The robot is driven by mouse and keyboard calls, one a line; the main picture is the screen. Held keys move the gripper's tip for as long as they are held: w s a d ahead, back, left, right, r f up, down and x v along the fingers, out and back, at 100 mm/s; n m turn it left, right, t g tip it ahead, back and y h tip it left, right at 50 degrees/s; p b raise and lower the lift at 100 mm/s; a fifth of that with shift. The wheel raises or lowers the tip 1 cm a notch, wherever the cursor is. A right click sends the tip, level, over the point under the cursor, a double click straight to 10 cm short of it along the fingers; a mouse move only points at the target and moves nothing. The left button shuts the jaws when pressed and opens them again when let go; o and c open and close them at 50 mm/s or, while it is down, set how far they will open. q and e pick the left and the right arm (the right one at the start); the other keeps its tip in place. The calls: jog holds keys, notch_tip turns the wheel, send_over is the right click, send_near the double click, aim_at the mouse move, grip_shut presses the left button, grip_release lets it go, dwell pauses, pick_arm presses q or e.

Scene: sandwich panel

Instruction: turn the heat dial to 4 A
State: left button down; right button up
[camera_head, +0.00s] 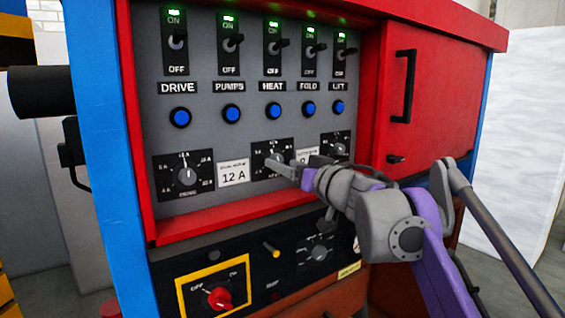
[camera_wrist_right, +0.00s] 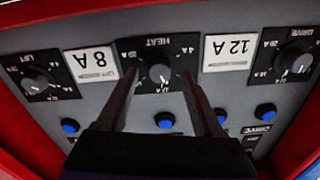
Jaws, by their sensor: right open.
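The heat dial (camera_head: 277,158) is a grey knob on a black scale plate in the lower dial row, partly hidden by my right gripper in the head view. In the wrist view the panel appears upside down, and the heat dial (camera_wrist_right: 159,72) shows between the two fingers. My right gripper (camera_wrist_right: 159,80) is open, with one finger on each side of the knob; I cannot tell if they touch it. It also shows in the head view (camera_head: 283,168), reaching in from the right. The dial's exact setting is too small to read. My left gripper is not in view.
The drive dial (camera_head: 187,176) and lift dial (camera_head: 339,149) flank it. Cards reading 12 A (camera_head: 233,174) and 8 A (camera_wrist_right: 96,61) sit between dials. Blue buttons (camera_head: 272,110) and switches (camera_head: 273,46) are above. A red ledge (camera_head: 230,220) runs below.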

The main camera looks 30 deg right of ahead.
jog(key=shift+w+a, duration=0.1)
jog(key=shift+w, duration=0.75)
grip_shut()
